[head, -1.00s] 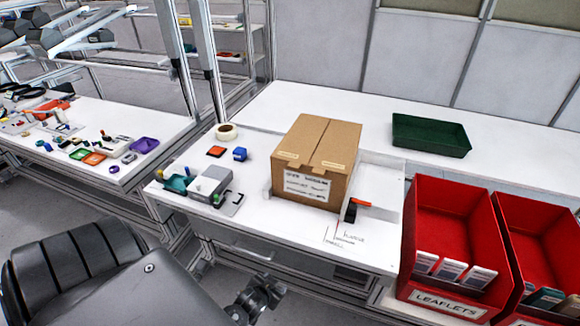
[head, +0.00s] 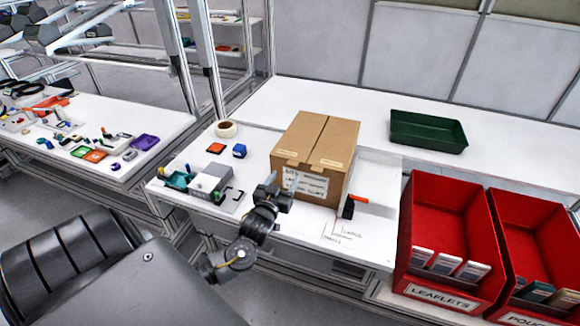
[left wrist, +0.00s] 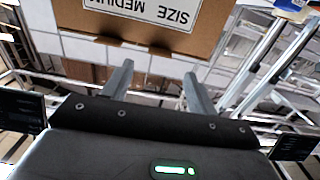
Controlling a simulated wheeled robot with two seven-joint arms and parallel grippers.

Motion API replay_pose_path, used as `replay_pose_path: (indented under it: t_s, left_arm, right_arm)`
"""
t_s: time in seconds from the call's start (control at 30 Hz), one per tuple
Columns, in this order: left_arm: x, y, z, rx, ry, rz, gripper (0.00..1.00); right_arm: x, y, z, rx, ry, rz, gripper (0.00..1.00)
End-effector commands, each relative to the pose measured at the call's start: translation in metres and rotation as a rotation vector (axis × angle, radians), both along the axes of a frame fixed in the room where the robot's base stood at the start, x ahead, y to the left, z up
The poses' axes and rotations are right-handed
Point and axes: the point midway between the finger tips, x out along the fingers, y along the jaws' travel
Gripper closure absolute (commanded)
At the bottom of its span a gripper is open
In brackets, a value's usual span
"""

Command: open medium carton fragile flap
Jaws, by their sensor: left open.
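A brown cardboard carton (head: 315,147) stands on the white bench, its top flaps closed along a centre seam. A white label is on its front face, partly hidden by my arm in the head view. In the left wrist view the carton (left wrist: 205,25) fills the top, with a label (left wrist: 150,10) reading "SIZE MEDIUM". My left gripper (head: 277,190) is in front of the carton's lower left front, apart from it as far as I can tell. Its two fingers (left wrist: 158,82) are apart with nothing between them. My right gripper is not in view.
A grey device (head: 208,184), a tape roll (head: 226,129) and a blue block (head: 239,151) lie left of the carton. A green tray (head: 428,132) is behind; red leaflet bins (head: 447,215) are at right.

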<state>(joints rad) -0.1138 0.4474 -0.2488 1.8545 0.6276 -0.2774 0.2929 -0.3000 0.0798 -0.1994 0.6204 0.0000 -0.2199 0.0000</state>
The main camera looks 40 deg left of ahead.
Motion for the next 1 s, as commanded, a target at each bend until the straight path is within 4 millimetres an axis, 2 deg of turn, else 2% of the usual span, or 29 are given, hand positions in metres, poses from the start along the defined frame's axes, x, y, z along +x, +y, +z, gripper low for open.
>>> replay_pose_path:
  t_s: [0.1, 0.3, 0.5, 0.77, 1.0]
  left_arm:
    - [0.023, 0.008, 0.004, 0.002, -0.002, 0.002, 0.42]
    - [0.049, 0.017, 0.002, 0.001, 0.000, 0.001, 0.42]
    - [0.059, 0.021, 0.000, 0.001, 0.001, 0.000, 0.42]
    - [0.060, 0.021, -0.001, -0.001, 0.002, 0.000, 0.42]
    - [0.060, 0.021, 0.000, -0.001, 0.002, 0.000, 0.73]
  right_arm:
    - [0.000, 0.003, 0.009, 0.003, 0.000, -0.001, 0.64]
    - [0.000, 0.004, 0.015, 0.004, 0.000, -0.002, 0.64]
    - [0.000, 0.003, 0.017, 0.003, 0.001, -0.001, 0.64]
    - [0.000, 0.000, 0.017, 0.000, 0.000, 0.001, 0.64]
    - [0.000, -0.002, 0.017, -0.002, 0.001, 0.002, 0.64]
